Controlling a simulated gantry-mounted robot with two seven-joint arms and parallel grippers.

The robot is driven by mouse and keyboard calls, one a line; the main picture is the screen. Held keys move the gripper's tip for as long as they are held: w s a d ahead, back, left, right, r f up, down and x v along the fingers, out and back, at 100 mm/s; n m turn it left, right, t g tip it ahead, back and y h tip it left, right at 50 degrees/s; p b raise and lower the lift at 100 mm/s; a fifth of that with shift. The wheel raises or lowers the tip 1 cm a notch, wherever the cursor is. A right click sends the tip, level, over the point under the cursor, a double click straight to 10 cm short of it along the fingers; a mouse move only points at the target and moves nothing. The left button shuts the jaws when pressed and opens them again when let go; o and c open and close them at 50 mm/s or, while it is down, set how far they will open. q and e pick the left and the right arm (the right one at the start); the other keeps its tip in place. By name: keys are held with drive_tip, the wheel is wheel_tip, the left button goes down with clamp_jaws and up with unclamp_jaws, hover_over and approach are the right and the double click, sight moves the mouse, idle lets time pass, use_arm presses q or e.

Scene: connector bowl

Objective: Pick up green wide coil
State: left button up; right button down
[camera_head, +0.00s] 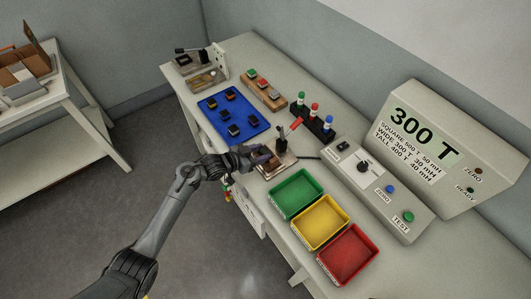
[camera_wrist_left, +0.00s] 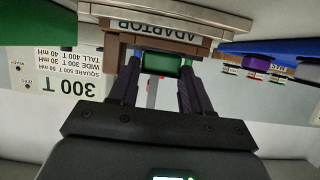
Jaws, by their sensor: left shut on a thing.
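The green wide coil (camera_wrist_left: 160,64) shows between the two fingers of my left gripper (camera_wrist_left: 158,78) in the left wrist view, and the gripper is shut on it. A brown block of the fixture marked ADAPTOR (camera_wrist_left: 155,38) is right by the coil; I cannot tell whether they touch. In the head view my left gripper (camera_head: 260,156) is at the table's front side, beside the fixture with the red-handled lever (camera_head: 284,142). The coil is not distinct there. My right gripper is not in view.
Green (camera_head: 296,217), yellow (camera_head: 321,248) and red (camera_head: 347,283) trays stand right of the gripper. A blue mat (camera_head: 211,107) with several dark parts lies left. Behind are coloured posts (camera_head: 315,115), a control box (camera_head: 383,212) and a display reading 300 T (camera_head: 425,128).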

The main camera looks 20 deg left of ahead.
use_arm(q)
drive_tip(key=shift+r, duration=0.45)
wheel_tip(320, 180, up, 3)
drive_tip(key=shift+r+p, duration=0.1)
drive_tip(key=shift+p, duration=0.2)
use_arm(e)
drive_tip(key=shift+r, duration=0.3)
use_arm(q)
drive_tip(key=s+d+r, duration=0.2)
drive_tip(key=d+r, duration=0.5)
drive_tip(key=d, duration=0.4)
drive_tip(key=shift+s+d, duration=0.2)
drive_tip(key=shift+s, duration=0.05)
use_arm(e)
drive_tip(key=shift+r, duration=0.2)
use_arm(q)
drive_tip(key=shift+f, duration=0.15)
drive_tip(key=shift+a, duration=0.1)
